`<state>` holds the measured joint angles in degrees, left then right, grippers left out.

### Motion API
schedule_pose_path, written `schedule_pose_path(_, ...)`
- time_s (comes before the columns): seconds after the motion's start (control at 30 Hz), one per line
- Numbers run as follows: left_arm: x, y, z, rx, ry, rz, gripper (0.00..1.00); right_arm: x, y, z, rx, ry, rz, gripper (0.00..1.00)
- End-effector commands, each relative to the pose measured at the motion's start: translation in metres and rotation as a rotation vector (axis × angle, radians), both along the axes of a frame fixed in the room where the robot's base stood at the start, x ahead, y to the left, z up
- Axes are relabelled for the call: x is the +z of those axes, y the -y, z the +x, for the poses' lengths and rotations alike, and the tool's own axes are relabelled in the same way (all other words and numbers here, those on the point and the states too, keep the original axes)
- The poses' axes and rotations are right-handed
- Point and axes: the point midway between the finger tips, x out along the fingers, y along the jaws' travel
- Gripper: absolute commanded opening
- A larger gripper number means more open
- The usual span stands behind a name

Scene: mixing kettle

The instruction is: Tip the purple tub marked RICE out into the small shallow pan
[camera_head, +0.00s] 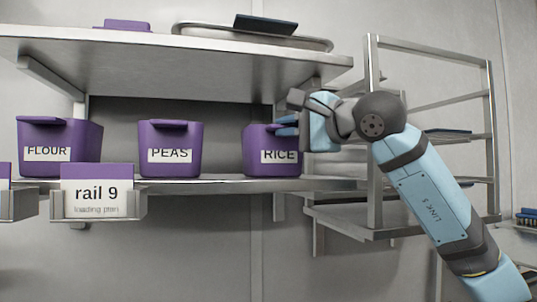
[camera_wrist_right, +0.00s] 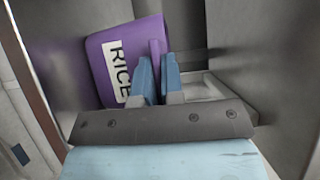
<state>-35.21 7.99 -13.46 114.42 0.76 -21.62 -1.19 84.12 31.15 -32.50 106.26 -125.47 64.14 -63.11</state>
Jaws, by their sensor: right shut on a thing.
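The purple tub marked RICE (camera_head: 256,155) stands upright at the right end of the middle shelf. My right gripper (camera_head: 290,124) reaches it from the right and is shut on the tub at its upper right side. In the right wrist view the tub (camera_wrist_right: 110,45) shows with its label, and the fingers of my right gripper (camera_wrist_right: 157,72) close on a purple flange at its edge. The inside of the tub is hidden. My left gripper is not in view. I cannot make out the small shallow pan.
Tubs marked PEAS (camera_head: 170,135) and FLOUR (camera_head: 88,138) stand left of the RICE tub on the shelf (camera_head: 220,185). An upper shelf (camera_head: 180,55) overhangs them, with a metal tray (camera_head: 205,32) on it. A metal rack (camera_head: 373,150) stands right. A sign reading rail 9 (camera_head: 97,185) hangs in front.

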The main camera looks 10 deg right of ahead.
Motion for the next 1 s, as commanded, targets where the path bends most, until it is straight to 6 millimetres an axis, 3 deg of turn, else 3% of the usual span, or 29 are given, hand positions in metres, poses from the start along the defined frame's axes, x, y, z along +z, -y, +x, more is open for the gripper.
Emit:
schedule_pose_path(0.27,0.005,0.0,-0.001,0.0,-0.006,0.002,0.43,0.013,0.0,-0.001,0.0,0.005,0.001,0.0)
schedule_pose_path(0.8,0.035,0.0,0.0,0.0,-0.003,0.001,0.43,0.061,0.0,-0.001,0.0,0.004,0.002,0.0)
schedule_pose_path(1.0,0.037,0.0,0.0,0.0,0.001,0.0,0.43,0.062,0.0,-0.001,0.0,0.004,0.002,0.0)
